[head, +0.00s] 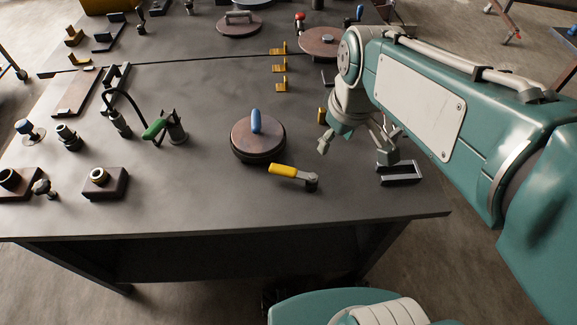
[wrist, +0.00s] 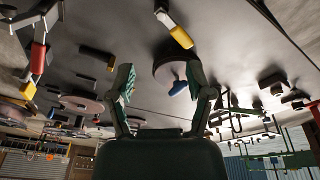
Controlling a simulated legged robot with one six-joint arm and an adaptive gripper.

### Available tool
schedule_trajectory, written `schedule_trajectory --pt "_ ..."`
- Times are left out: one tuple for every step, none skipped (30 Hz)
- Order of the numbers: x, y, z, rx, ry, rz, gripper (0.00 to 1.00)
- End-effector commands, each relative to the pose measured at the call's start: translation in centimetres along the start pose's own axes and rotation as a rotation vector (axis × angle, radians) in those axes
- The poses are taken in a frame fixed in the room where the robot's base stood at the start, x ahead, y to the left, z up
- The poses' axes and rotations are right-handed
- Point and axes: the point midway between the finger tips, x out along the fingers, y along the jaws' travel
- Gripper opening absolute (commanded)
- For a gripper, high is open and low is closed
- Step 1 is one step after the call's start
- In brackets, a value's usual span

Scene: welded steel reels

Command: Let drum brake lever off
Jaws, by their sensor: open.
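A lever with a yellow grip (head: 283,170) lies low over the bench at its near side, its dark pivot end to the right; I take it to be the drum brake lever. In the wrist view the yellow grip (wrist: 181,38) is near the top. Just left of and behind it is a round, rusty brown drum (head: 245,145) with an upright blue handle (head: 256,120). My gripper (head: 354,153) is open and empty, above the bench to the right of the lever and apart from it. In the wrist view its two fingers (wrist: 161,84) are spread wide.
A dark U-shaped handle (head: 398,181) stands by the bench's right edge. Small yellow brackets (head: 280,85) line up behind. A green-handled fixture (head: 155,129) and a block with a ring (head: 105,183) are on the left. The bench's front strip is clear.

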Motion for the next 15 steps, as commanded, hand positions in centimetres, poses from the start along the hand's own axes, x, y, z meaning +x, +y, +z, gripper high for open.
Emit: schedule_trajectory --pt "0.6 0.0 -0.9 -0.044 -0.025 -0.019 0.67" --pt "0.9 0.0 -1.4 -0.072 -0.037 -0.029 0.67" --pt "1.4 0.0 -2.0 -0.109 -0.053 -0.042 0.67" --pt "1.8 0.0 -2.5 -0.136 -0.065 -0.053 0.67" --pt "2.1 0.0 -3.0 -0.163 -0.077 -0.065 0.67" --pt "2.6 -0.1 -3.6 -0.2 -0.091 -0.08 0.67" --pt "3.0 -0.1 -4.1 -0.228 -0.102 -0.092 0.67" --pt "3.5 -0.2 -4.5 -0.256 -0.113 -0.104 0.67" --pt "4.0 -0.2 -5.1 -0.292 -0.128 -0.121 0.67" --pt "4.5 -0.3 -5.5 -0.319 -0.138 -0.133 0.67" --pt "4.9 -0.3 -6.0 -0.347 -0.147 -0.145 0.67" --pt "5.5 -0.5 -6.6 -0.384 -0.161 -0.163 0.67" --pt "6.0 -0.6 -7.0 -0.411 -0.171 -0.176 0.67" --pt "6.6 -0.7 -7.4 -0.438 -0.181 -0.189 0.67" --pt "7.2 -0.8 -8.0 -0.474 -0.193 -0.207 0.67"
